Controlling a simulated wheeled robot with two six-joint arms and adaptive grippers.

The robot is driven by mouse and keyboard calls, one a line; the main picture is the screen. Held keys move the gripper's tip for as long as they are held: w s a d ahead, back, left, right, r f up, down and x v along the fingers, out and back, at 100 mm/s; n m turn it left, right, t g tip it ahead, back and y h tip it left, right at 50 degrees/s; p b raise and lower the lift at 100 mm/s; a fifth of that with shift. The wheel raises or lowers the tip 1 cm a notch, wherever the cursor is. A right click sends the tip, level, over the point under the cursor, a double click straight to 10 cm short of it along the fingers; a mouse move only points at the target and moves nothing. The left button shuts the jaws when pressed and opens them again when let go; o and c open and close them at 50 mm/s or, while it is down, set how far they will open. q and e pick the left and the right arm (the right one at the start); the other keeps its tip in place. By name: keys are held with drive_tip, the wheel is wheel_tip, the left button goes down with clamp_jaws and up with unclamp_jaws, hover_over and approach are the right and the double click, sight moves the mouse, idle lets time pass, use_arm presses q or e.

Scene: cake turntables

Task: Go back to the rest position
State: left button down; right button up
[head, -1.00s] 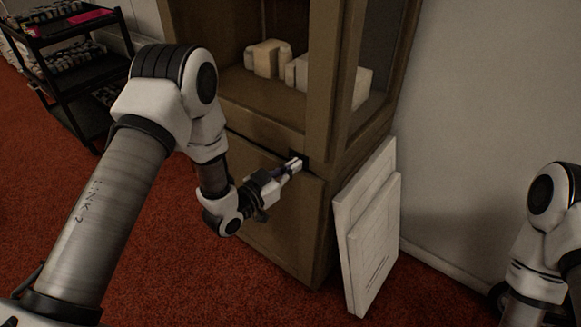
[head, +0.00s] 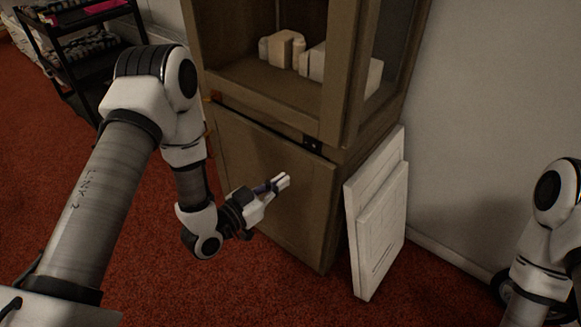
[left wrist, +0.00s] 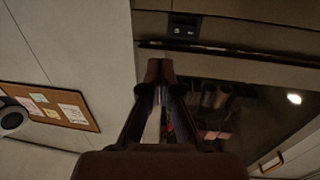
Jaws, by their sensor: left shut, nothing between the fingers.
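My left gripper (head: 283,181) is shut and empty in the head view, in front of the lower door of the brown cabinet (head: 262,165). A gap shows between its fingertips and the dark latch (head: 313,144) at the door's upper right. In the left wrist view the gripper (left wrist: 158,68) points toward the cabinet, with its fingers together; a dark latch plate (left wrist: 184,27) shows above it. My right gripper is not in view; only part of the right arm shows at the right edge of the head view.
Pale blocks (head: 283,48) sit on the cabinet's upper shelf. White panels (head: 378,220) lean against the cabinet's right side. A black cart (head: 75,55) stands at the upper left. The red carpet (head: 200,295) in front is clear. A cork board (left wrist: 45,106) shows in the left wrist view.

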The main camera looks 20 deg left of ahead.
use_arm(q)
drive_tip(key=shift+s+a, duration=0.15)
drive_tip(key=shift+s, duration=0.5)
